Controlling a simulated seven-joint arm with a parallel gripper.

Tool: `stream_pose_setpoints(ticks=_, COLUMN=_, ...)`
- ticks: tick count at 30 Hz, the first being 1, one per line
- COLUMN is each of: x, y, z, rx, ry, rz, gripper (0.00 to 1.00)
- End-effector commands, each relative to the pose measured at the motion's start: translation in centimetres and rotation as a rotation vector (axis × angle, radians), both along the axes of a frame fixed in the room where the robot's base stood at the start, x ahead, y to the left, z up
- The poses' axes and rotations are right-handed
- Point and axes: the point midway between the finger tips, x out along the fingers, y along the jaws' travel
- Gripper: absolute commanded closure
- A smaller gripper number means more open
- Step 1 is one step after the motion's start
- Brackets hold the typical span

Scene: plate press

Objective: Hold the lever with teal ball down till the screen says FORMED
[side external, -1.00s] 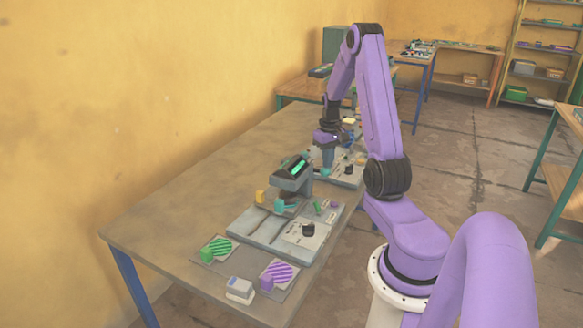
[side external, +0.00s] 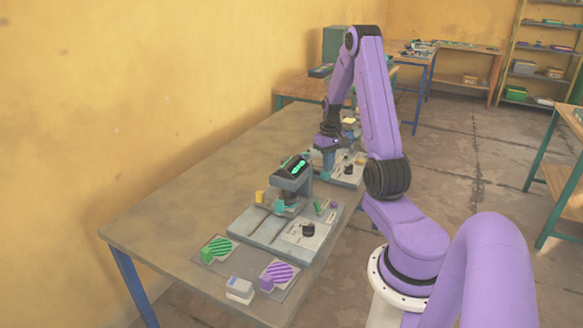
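The press (side external: 291,182) stands on the long table with its dark screen (side external: 296,165) tilted up. The screen shows a broken bright green pattern, too small to read. My gripper (side external: 327,150) points down just behind and to the right of the press head. A small teal part (side external: 326,165) shows under my gripper; whether it is the lever's ball or a part of the gripper cannot be told. The lever is mostly hidden. My fingers are too small and covered to show whether they are open or shut.
A green striped pad (side external: 217,247) and a purple striped pad (side external: 278,271) lie at the front, near a small grey box (side external: 239,288). The table's left side is clear.

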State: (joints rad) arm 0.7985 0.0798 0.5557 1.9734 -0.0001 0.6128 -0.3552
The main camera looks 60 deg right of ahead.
Motion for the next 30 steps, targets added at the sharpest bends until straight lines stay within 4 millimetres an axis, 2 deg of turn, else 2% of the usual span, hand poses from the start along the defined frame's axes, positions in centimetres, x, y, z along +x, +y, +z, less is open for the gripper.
stream_pose_setpoints(ticks=30, x=-0.1, y=0.1, z=-1.2, rx=0.001, ry=0.000, rz=0.000, gripper=1.00)
